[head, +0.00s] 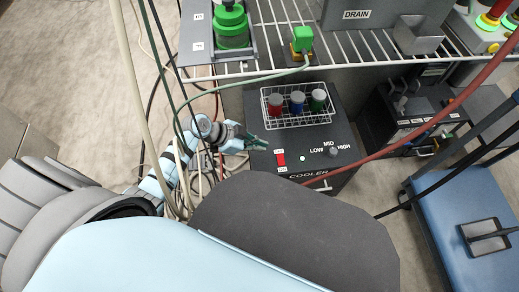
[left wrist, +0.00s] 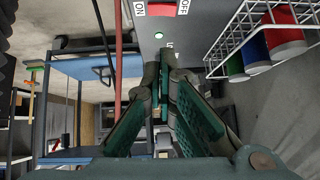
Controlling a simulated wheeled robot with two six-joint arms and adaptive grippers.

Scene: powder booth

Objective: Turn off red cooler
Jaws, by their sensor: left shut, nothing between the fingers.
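I cannot tell which side is pressed. My left gripper (head: 261,142) is shut and empty, just beyond the switch in the head view and apart from it. Its green fingers (left wrist: 165,62) also fill the wrist view's middle. My right gripper is out of view.
A white wire basket (head: 290,123) with red, blue and green cups stands on the cooler. A wire shelf (head: 365,50) is above it. Hoses and cables hang around my left arm, and a red hose (head: 420,127) crosses right. A blue cart (head: 470,205) stands right.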

